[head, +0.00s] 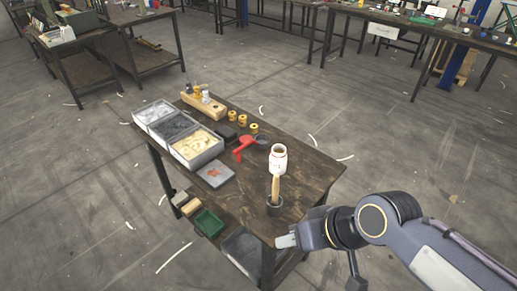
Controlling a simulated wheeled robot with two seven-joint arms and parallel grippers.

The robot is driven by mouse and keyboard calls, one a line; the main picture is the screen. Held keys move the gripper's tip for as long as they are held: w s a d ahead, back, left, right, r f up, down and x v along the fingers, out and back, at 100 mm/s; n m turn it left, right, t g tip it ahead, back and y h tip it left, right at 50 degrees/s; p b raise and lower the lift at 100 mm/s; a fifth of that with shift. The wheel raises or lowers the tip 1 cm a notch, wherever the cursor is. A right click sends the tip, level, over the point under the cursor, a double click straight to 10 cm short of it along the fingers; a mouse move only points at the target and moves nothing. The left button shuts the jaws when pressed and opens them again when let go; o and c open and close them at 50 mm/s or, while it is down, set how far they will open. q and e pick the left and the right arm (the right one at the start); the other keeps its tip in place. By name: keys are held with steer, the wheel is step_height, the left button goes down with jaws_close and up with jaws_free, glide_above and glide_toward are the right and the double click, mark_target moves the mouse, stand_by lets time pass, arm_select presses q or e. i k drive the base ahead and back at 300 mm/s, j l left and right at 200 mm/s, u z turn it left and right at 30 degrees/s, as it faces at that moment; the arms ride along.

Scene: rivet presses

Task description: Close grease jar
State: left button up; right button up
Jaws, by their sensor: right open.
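A white jar (278,163) with a reddish label stands upright on the dark wooden table, near its right side. Its top looks open, but it is too small to be sure. A dark round piece (262,140) lies just behind it to the left; I cannot tell if it is a lid. A wooden-handled tool (275,188) stands upright in a dark cup (274,205) in front of the jar. My right gripper (286,241) is open at the table's front right corner, apart from the jar and cup. My left gripper is not in view.
A red tool (243,149) lies left of the jar. Several yellow spools (242,120), a wooden block with small bottles (203,105), grey bins (196,150) and a grey plate (215,173) fill the back and left. A green tray (209,222) sits on the lower shelf.

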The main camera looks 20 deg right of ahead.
mark_target(278, 156)
steer(key=i+j+z, duration=0.3)
steer(key=i+j, duration=0.15)
steer(key=i, duration=0.2)
steer(key=i+j+z, duration=0.3)
steer(key=i+j, duration=0.3)
